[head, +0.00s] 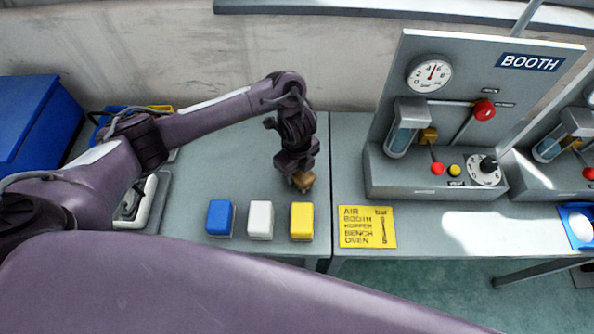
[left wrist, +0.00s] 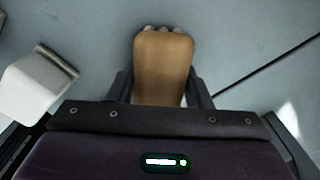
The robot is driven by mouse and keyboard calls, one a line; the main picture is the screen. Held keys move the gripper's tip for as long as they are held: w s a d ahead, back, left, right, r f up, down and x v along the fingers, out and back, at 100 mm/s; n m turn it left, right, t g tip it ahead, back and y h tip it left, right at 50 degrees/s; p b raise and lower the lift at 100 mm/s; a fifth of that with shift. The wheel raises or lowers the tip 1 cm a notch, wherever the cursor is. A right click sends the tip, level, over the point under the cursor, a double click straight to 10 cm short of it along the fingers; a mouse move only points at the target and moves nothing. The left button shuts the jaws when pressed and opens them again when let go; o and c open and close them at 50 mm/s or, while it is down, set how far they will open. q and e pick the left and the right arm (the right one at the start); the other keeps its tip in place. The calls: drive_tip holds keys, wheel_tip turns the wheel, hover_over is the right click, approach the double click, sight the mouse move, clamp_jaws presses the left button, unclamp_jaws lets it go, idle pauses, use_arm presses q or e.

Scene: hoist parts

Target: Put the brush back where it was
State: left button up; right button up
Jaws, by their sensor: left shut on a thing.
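The brush shows as a brown wooden piece (left wrist: 163,62) in the left wrist view, with small pale bumps at its far end. My left gripper (head: 297,172) is shut on it, with one dark finger on each side. In the head view the brush (head: 303,183) shows as a small brown end below the gripper, over the left bench behind the yellow block. I cannot tell whether it touches the bench. My right gripper is not in view.
A blue block (head: 220,217), a white block (head: 260,219) and a yellow block (head: 301,221) stand in a row on the left bench (head: 225,180). A yellow sign (head: 367,227) lies before the booth panel (head: 478,90). A blue bin (head: 35,120) stands far left.

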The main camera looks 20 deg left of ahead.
use_arm(q)
drive_tip(key=shift+r, duration=0.1)
drive_tip(key=o, duration=1.1)
drive_tip(key=shift+f, duration=0.2)
wheel_tip(320, 180, up, 11)
drive_tip(key=p, duration=0.4)
drive_tip(key=shift+r, duration=0.7)
